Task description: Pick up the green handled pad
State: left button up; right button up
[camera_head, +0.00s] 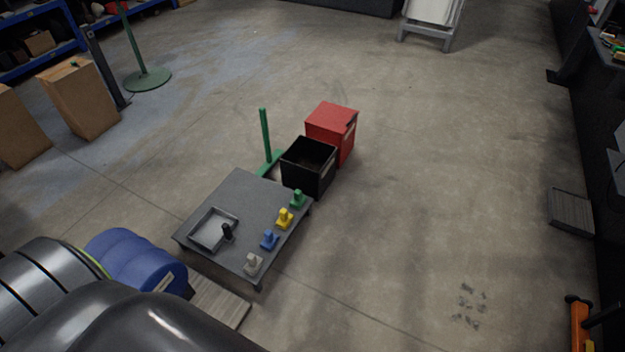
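The green handled pad (297,198) stands upright near the far right corner of a low grey table (245,200). It is the farthest in a row along the table's right edge, with a yellow handled pad (285,219), a blue one (269,240) and a light grey one (253,264) nearer to me. Nothing is touching the green pad. Neither of my grippers shows in the head view. Large dark rounded parts fill the bottom left corner.
A grey tray (213,230) with a black handled piece (227,232) is on the table's left part. A black open box (309,166), a red box (332,131) and a green post (265,136) stand behind the table.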

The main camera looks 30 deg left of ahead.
aim_at(299, 199)
jog(key=i+u, duration=0.15)
jog(key=i, duration=0.65)
jog(key=i+l+u, duration=0.15)
jog(key=i, duration=0.65)
jog(key=l, duration=0.1)
